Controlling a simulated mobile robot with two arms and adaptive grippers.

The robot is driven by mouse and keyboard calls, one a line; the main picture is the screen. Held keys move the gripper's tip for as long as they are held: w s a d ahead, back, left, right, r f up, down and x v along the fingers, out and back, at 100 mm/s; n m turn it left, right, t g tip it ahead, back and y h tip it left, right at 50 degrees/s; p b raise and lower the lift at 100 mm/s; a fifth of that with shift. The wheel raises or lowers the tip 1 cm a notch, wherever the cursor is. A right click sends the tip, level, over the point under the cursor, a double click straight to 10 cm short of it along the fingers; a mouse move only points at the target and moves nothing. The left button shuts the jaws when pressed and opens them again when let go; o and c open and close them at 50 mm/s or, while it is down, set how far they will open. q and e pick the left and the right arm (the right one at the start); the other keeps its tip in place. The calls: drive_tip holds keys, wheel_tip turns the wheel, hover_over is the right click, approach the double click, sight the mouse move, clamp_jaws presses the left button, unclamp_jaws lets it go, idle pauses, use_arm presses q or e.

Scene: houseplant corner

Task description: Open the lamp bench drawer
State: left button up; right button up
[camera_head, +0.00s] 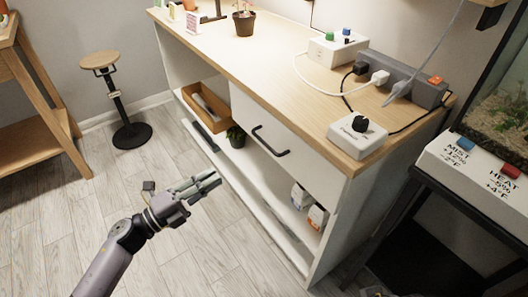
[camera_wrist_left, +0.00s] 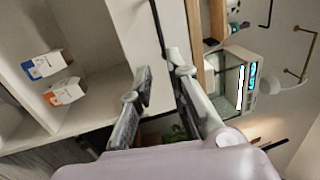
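The bench drawer (camera_head: 285,135) has a white front with a dark bar handle (camera_head: 268,142), below the wooden top of the lamp bench (camera_head: 240,55). The drawer front looks shut, flush with the bench. My left gripper (camera_head: 207,183) is in front of the bench, lower and left of the handle in the head view, and apart from it. In the left wrist view its two fingers (camera_wrist_left: 165,95) are spread and empty. The drawer front (camera_wrist_left: 138,30) and the dark handle (camera_wrist_left: 158,28) show beyond them, the handle lying between the finger directions. My right gripper is not in view.
A white dial box (camera_head: 357,137) and a grey power strip (camera_head: 410,82) sit on top. A stool (camera_head: 127,125) stands left; the floor before the bench is clear.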

sight(266, 143)
use_arm(q)
drive_tip(key=x, duration=1.7)
drive_tip(key=shift+w+d+b, duration=0.1)
drive_tip(key=shift+w+b, duration=0.05)
drive_tip(key=shift+b, duration=0.2)
drive_tip(key=shift+c, duration=0.2)
clamp_jaws()
